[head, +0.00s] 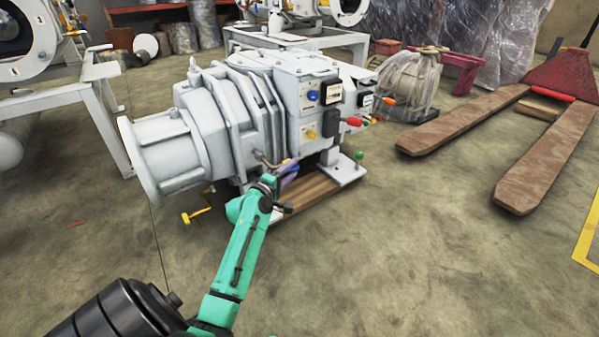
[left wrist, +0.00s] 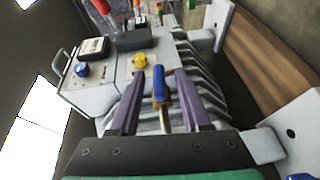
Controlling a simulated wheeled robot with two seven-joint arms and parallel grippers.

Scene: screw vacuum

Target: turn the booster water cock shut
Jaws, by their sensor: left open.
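The pale grey screw vacuum pump (head: 215,110) stands on the floor in the middle of the head view. My left gripper (head: 287,173) is low at its near side, below the front panel. In the left wrist view my left gripper (left wrist: 160,75) has its two purple fingers apart. A small cock with a blue handle (left wrist: 159,84) and a brass-coloured stem shows between the fingers, with gaps visible on both sides. I take it for the water cock, but no label is readable. In the head view the gripper and arm hide it.
A red handle (head: 353,121) and a green knob (head: 359,155) stick out on the pump's right. A yellow lever (head: 196,214) is low on its left. A pallet truck (head: 545,150) stands at the right. The floor in front is clear.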

